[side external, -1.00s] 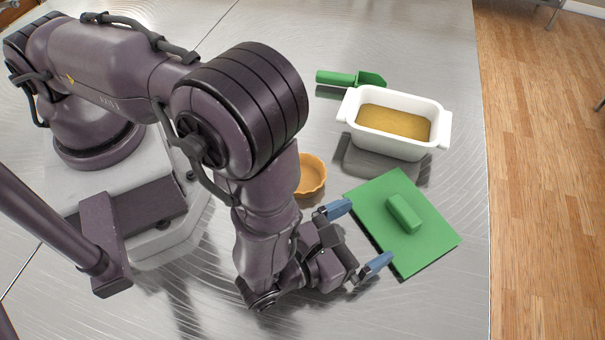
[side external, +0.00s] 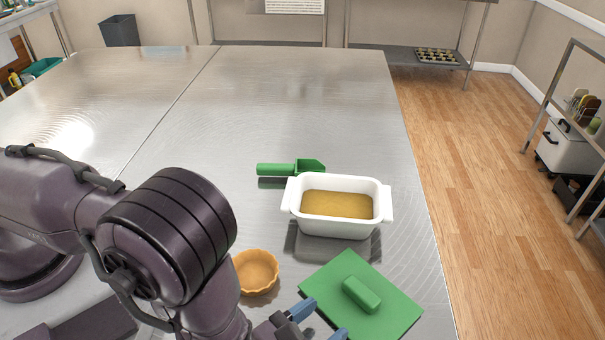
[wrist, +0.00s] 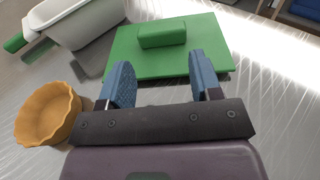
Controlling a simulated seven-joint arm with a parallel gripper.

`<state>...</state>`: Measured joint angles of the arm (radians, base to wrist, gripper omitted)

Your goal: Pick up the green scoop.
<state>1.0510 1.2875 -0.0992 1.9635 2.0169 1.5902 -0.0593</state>
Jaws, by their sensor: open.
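The green scoop (side external: 291,168) lies on the metal table behind the white basin, its handle to the left and its open scoop end to the right. In the wrist view a green end (wrist: 14,43), likely its handle, shows at the left edge beside the white basin; the rest is hidden. My gripper (side external: 320,322) is at the bottom of the side view, short of the green board and well in front of the scoop. In the wrist view its two blue fingers (wrist: 160,80) are spread apart with nothing between them.
The white basin (side external: 386,203) holds a yellow-brown filling and stands between my gripper and the scoop. A green board (side external: 393,310) carries a green block (side external: 361,294). An orange fluted bowl (side external: 256,272) stands left of them. The table behind the scoop is clear.

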